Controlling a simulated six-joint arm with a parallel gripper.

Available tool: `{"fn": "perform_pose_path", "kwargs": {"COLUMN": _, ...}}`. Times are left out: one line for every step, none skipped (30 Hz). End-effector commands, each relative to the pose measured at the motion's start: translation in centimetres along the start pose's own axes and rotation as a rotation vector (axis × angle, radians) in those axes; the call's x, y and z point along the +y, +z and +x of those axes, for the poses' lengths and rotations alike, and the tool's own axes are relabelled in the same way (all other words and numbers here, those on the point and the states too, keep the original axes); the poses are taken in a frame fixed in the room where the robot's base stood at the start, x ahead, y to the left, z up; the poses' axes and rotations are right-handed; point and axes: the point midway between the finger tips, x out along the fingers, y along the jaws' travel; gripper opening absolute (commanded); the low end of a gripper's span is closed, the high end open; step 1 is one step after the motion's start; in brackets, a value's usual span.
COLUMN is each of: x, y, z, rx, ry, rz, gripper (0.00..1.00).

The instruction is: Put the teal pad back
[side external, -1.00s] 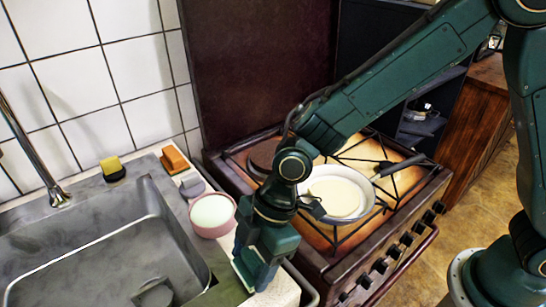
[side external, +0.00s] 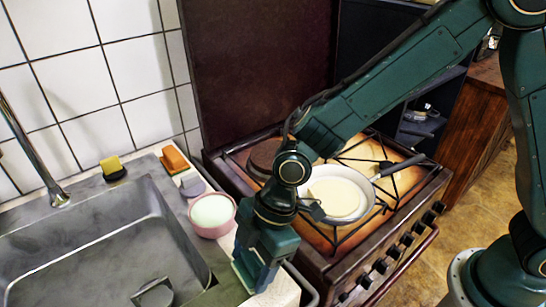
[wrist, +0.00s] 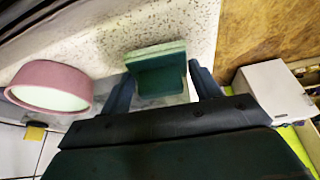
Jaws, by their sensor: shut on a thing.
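The teal pad (wrist: 160,72) is a small square block with a paler green top edge, seen in the wrist view between the two fingers. My gripper (wrist: 164,85) is shut on it, with a finger at its left and right sides. In the side external view my gripper (side external: 262,272) points down at the pale speckled counter strip between sink and cooker. There only a thin light edge of the pad (side external: 241,275) shows; the gripper hides the rest. I cannot tell whether the pad touches the counter.
A pink bowl (side external: 212,214) with pale green contents stands just behind my gripper. Beyond it are a grey piece (side external: 192,186), an orange block (side external: 174,160) and a yellow sponge (side external: 112,167). The sink (side external: 95,250) lies left; a pan (side external: 340,195) sits on the cooker at right.

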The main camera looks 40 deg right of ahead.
Motion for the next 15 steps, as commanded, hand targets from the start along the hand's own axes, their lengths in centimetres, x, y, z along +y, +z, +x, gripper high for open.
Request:
{"fn": "perform_pose_path", "kwargs": {"x": 0.0, "y": 0.04, "z": 0.07, "rx": 0.0, "ry": 0.0, "rz": 0.0, "gripper": 0.41}}
{"fn": "perform_pose_path", "kwargs": {"x": 0.0, "y": 0.05, "z": 0.11, "rx": 0.0, "ry": 0.0, "rz": 0.0, "gripper": 0.41}}
{"fn": "perform_pose_path", "kwargs": {"x": 0.0, "y": 0.07, "z": 0.15, "rx": 0.0, "ry": 0.0, "rz": 0.0, "gripper": 0.41}}
{"fn": "perform_pose_path", "kwargs": {"x": -0.01, "y": 0.08, "z": 0.19, "rx": 0.0, "ry": 0.0, "rz": 0.0, "gripper": 0.41}}
{"fn": "perform_pose_path", "kwargs": {"x": -0.01, "y": 0.1, "z": 0.22, "rx": 0.0, "ry": 0.0, "rz": 0.0, "gripper": 0.41}}
{"fn": "perform_pose_path", "kwargs": {"x": -0.01, "y": 0.12, "z": 0.27, "rx": 0.0, "ry": 0.0, "rz": 0.0, "gripper": 0.41}}
{"fn": "perform_pose_path", "kwargs": {"x": -0.01, "y": 0.13, "z": 0.3, "rx": 0.0, "ry": 0.0, "rz": 0.0, "gripper": 0.41}}
{"fn": "perform_pose_path", "kwargs": {"x": -0.01, "y": 0.15, "z": 0.34, "rx": 0.0, "ry": 0.0, "rz": 0.0, "gripper": 0.41}}
{"fn": "perform_pose_path", "kwargs": {"x": -0.01, "y": 0.17, "z": 0.39, "rx": -0.001, "ry": 0.0, "rz": 0.0, "gripper": 0.41}}
{"fn": "perform_pose_path", "kwargs": {"x": -0.01, "y": 0.19, "z": 0.42, "rx": -0.001, "ry": 0.0, "rz": 0.0, "gripper": 0.41}}
{"fn": "perform_pose_path", "kwargs": {"x": -0.02, "y": 0.21, "z": 0.46, "rx": -0.001, "ry": -0.001, "rz": 0.0, "gripper": 0.41}}
{"fn": "perform_pose_path", "kwargs": {"x": -0.02, "y": 0.23, "z": 0.51, "rx": -0.001, "ry": -0.001, "rz": 0.0, "gripper": 0.41}}
{"fn": "perform_pose_path", "kwargs": {"x": -0.02, "y": 0.25, "z": 0.54, "rx": -0.001, "ry": -0.001, "rz": 0.0, "gripper": 0.41}}
{"fn": "perform_pose_path", "kwargs": {"x": -0.02, "y": 0.26, "z": 0.58, "rx": -0.001, "ry": -0.001, "rz": 0.0, "gripper": 0.41}}
{"fn": "perform_pose_path", "kwargs": {"x": -0.02, "y": 0.29, "z": 0.63, "rx": -0.001, "ry": -0.001, "rz": 0.0, "gripper": 0.41}}
